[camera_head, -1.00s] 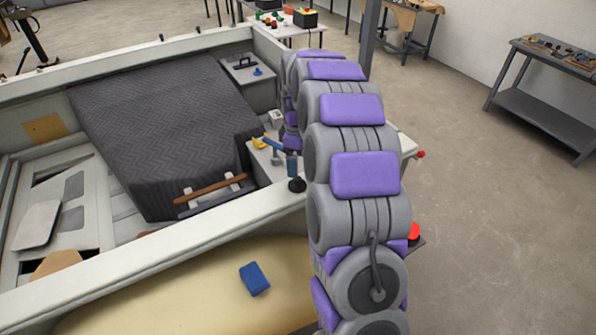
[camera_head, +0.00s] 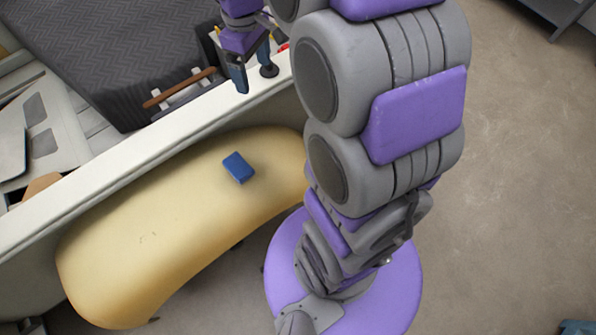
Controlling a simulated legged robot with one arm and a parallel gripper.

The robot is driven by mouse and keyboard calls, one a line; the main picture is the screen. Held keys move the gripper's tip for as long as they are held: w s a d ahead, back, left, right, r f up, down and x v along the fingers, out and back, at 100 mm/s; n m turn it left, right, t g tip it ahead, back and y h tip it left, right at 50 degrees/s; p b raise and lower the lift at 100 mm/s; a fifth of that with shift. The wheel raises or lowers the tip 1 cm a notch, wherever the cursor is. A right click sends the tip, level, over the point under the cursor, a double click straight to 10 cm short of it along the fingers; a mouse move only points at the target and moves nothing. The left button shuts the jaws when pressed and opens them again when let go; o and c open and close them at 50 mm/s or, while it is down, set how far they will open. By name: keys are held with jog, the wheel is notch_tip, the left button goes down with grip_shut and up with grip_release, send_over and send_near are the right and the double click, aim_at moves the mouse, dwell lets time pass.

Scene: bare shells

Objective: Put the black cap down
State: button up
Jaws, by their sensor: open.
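The black cap (camera_head: 268,71) is a small dark piece with a round, wide foot, at the top of the view. It appears to stand upright on the pale ledge (camera_head: 226,112) of the shell. My gripper (camera_head: 251,66) is just left of it, blue-tipped fingers pointing down and spread apart. The near finger hangs clear of the cap, with a gap between them. The far finger is partly hidden, so I cannot tell whether it touches the cap. Nothing shows between the fingers.
A blue block (camera_head: 238,167) lies on the tan padded surface (camera_head: 160,215) below the ledge. A dark quilted cover (camera_head: 110,50) and a brown wooden strip (camera_head: 180,88) lie inside the shell. Bare floor (camera_head: 510,190) is open to the right.

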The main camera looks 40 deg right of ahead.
jog(key=s+a+f+m, duration=0.1)
jog(key=s+a+m, duration=0.2)
jog(key=s, duration=0.9)
jog(key=s+a+f+m+g, duration=0.1)
jog(key=s+a+m, duration=0.2)
jog(key=s, duration=1)
jog(key=shift+s+f, duration=0.2)
jog(key=shift+f, duration=0.15)
notch_tip(320, 180, down, 11)
jog(key=b, duration=1.1)
jog(key=shift+f, duration=0.15)
